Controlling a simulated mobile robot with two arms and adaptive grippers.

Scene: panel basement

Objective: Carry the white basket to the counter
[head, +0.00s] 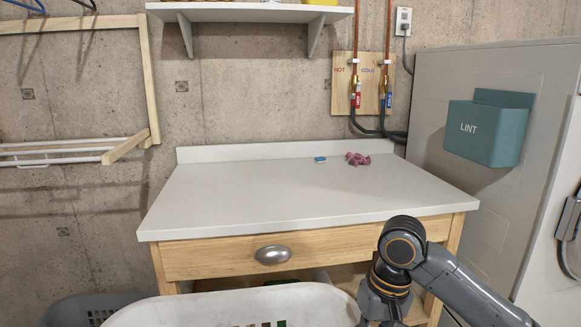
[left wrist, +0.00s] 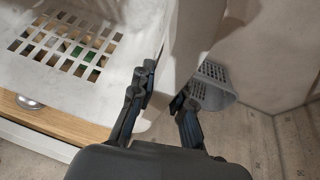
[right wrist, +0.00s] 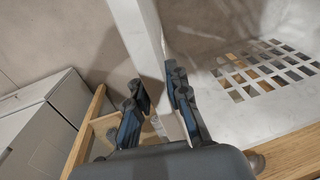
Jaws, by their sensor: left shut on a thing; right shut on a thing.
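The white basket (head: 250,308) is at the bottom of the head view, in front of the counter, with only its upper part showing. In the left wrist view my left gripper (left wrist: 168,98) is shut on the basket's wall (left wrist: 60,85). In the right wrist view my right gripper (right wrist: 158,98) is shut on the basket's opposite wall (right wrist: 146,35). My right arm shows at the lower right of the head view, its fingertips hidden. My left gripper is outside the head view.
A small blue item (head: 320,159) and a crumpled pink cloth (head: 357,159) lie at the counter's back. A grey basket (head: 85,308) stands on the floor at left. A teal lint bin (head: 490,130) hangs at right. Most of the countertop is clear.

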